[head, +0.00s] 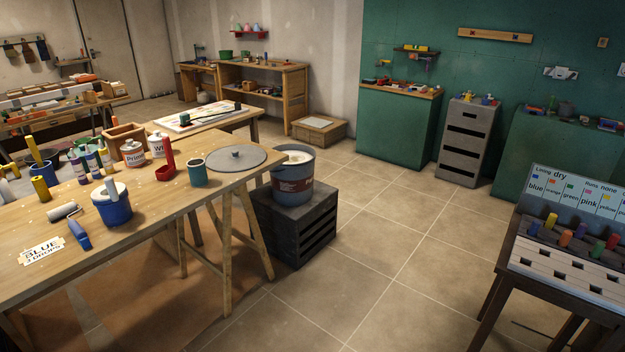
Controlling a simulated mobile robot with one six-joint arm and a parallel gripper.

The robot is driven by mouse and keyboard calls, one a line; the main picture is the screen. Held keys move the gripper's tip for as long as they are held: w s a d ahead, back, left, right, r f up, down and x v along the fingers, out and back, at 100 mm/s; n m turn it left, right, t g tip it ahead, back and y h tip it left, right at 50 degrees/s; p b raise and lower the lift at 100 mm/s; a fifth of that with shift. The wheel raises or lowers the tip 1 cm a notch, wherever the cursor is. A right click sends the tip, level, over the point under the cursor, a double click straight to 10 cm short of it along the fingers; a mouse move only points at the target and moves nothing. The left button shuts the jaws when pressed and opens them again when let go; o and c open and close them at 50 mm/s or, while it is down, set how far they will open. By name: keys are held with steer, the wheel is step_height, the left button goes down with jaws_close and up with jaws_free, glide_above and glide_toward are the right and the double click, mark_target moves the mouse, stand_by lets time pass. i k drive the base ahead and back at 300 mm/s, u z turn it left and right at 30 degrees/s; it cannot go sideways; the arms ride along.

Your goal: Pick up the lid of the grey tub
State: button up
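A round flat grey lid (235,157) with a small dark knob at its middle lies on the right end of the wooden trestle table (130,225). The grey tub (293,178), with a dark red label on its side, stands upright on a dark slatted crate (298,225) just right of the table. The tub's top is open and pale contents show inside. The lid lies apart from the tub, to its left. My gripper is not in view.
A teal can (197,172) and a red holder (166,163) stand left of the lid. A blue pot (112,206), a roller and several bottles crowd the table further left. Tiled floor (390,270) is clear in the middle. A dark bench (565,265) stands at right.

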mark_target(233, 158)
steer(key=u, duration=0.15)
steer(key=i, duration=0.95)
steer(key=z, duration=0.15)
steer(key=k, duration=0.95)
steer(key=u, duration=0.15)
steer(key=i, duration=0.85)
